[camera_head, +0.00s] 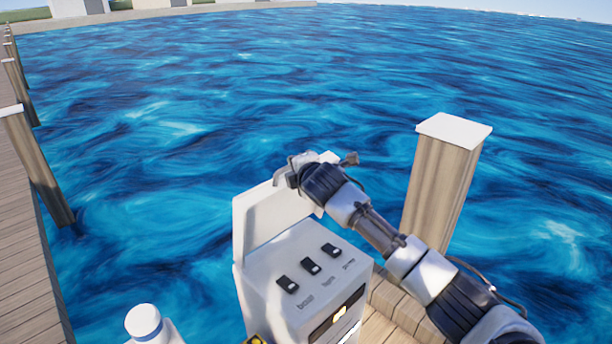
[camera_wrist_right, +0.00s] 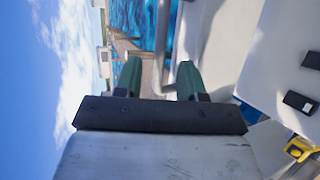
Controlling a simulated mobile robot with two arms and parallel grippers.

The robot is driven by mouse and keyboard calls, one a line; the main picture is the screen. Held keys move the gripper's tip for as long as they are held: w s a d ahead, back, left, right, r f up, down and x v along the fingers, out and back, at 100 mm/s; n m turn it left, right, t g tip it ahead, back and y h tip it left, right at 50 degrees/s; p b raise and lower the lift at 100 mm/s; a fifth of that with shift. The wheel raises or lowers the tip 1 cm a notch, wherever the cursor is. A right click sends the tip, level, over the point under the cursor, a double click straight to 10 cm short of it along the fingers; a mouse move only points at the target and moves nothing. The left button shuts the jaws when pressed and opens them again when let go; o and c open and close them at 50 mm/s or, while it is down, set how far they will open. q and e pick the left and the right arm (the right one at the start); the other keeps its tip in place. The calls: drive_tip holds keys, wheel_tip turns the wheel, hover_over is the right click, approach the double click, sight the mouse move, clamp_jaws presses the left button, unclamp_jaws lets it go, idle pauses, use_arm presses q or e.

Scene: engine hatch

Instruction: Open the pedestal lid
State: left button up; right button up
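The white pedestal (camera_head: 300,275) stands at the bottom middle of the head view, with several black switches on its sloped top. Its lid (camera_head: 265,218) is raised and stands roughly upright behind the switches. My right gripper (camera_head: 288,176) is at the lid's top edge, partly hidden by my wrist. In the right wrist view its two green fingers (camera_wrist_right: 159,78) are apart. A grey bar, which looks like a handle (camera_wrist_right: 165,35), shows beyond the fingers beside the white lid (camera_wrist_right: 205,45). I cannot tell whether the fingers touch it. My left gripper is not in view.
A wooden post (camera_head: 440,185) with a white cap stands right of the pedestal, behind my right arm. Dock planks (camera_head: 385,320) lie at its foot. Blue water (camera_head: 200,120) lies beyond. A white rounded object (camera_head: 146,325) is at the lower left.

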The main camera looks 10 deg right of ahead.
drive_tip(key=shift+b+v, duration=0.55)
drive_tip(key=shift+v, duration=2.35)
